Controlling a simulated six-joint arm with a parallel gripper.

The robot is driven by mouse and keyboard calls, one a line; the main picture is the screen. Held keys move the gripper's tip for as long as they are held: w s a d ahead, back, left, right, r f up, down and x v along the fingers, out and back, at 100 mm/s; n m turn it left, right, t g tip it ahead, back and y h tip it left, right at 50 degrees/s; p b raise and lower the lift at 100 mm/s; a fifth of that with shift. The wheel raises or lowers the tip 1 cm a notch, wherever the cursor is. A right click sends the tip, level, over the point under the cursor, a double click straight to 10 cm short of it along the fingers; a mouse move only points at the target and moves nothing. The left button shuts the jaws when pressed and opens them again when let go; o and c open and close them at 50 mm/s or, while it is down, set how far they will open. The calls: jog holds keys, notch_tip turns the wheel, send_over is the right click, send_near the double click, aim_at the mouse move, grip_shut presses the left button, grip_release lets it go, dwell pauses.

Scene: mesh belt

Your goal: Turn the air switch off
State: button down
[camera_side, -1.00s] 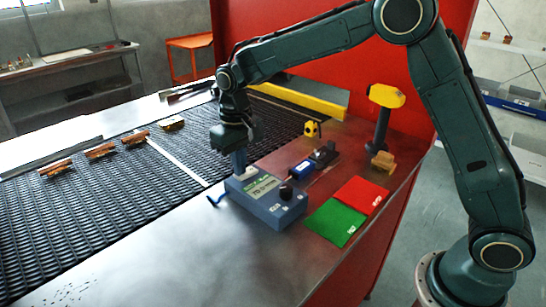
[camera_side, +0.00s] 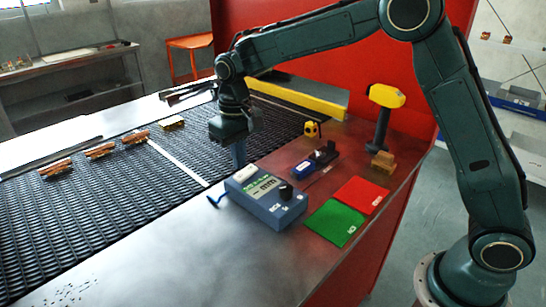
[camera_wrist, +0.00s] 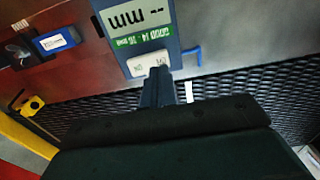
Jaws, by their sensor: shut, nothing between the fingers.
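A blue-grey control box (camera_side: 265,197) sits on the metal bench beside the mesh belt. It has a white rocker switch (camera_side: 245,174) at its far-left end, a display and a black knob (camera_side: 285,191). In the wrist view the white switch (camera_wrist: 149,64) carries small dark marks at both ends, one like "ON"; I cannot tell which end is pressed. The display (camera_wrist: 140,18) shows dashes and "mm", upside down. My gripper (camera_side: 239,163) is shut and empty, pointing down just beyond the switch end. In the wrist view its fingertips (camera_wrist: 158,72) appear close to the switch's edge; contact is unclear.
A blue-and-black device (camera_side: 305,168), a yellow tape measure (camera_side: 311,130) and a yellow-headed tool (camera_side: 386,97) stand behind and right. Green (camera_side: 335,222) and red (camera_side: 361,195) mats lie right of the box. Several brown pieces lie on the mesh belt (camera_side: 100,210).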

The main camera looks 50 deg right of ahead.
aim_at(241, 176)
jog(key=shift+r, duration=2.35)
jog(key=s+d+r+t, duration=0.1)
jog(key=s+d+r, duration=0.35)
jog(key=s, duration=0.35)
jog(key=s+d+r+t, duration=0.25)
jog(key=s+r, duration=0.25)
jog(key=s, duration=0.3)
jog(key=s+d+f+t, duration=0.1)
jog(key=s+d+f, duration=0.1)
jog(key=s, duration=0.5)
jog(key=s+d+f+t, duration=0.1)
jog(key=s, duration=0.7)
jog(key=shift+s+d+f, duration=0.2)
jog(key=shift+d+f, duration=0.15)
